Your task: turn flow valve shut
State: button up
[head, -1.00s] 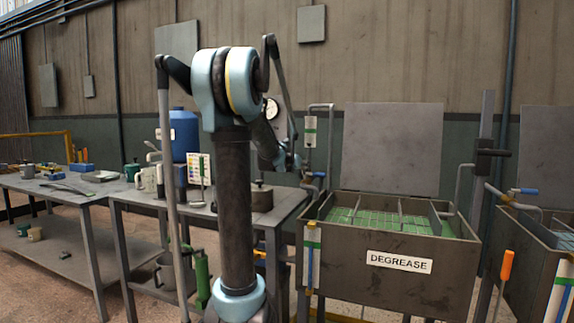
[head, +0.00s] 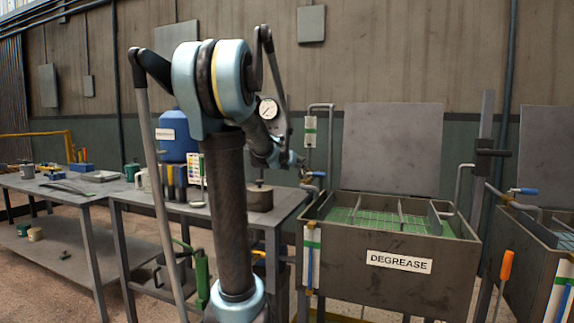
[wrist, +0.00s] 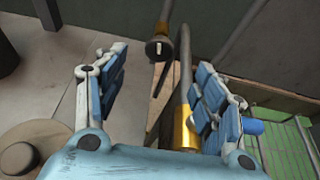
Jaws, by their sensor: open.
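A blue-handled valve (head: 318,174) sits on the pipe at the back left corner of the DEGREASE tank. My gripper (head: 301,170) is close by its left side in the head view, and its fingers are too small there to read. In the wrist view my gripper (wrist: 157,92) has its two fingers wide apart with nothing held. A grey pipe with a brass-coloured fitting (wrist: 185,130) stands between the fingers, nearer the right one. A blue piece (wrist: 252,126) shows beyond the right finger; I cannot tell whether it is the valve handle.
The DEGREASE tank (head: 350,263) has a raised lid and a green mesh inside. A workbench (head: 280,216) with a lidded pot (head: 260,197) stands left of it. A dark round pipe end (wrist: 160,48) is ahead between the fingers. Another blue handle (head: 523,190) is at the right tank.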

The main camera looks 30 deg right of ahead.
jog(key=v, duration=0.6)
jog(key=shift+a, duration=0.25)
dwell(0.4)
jog(key=shift+r, duration=0.1)
dwell(0.3)
jog(key=v, duration=1.2)
jog(key=shift+w, duration=0.15)
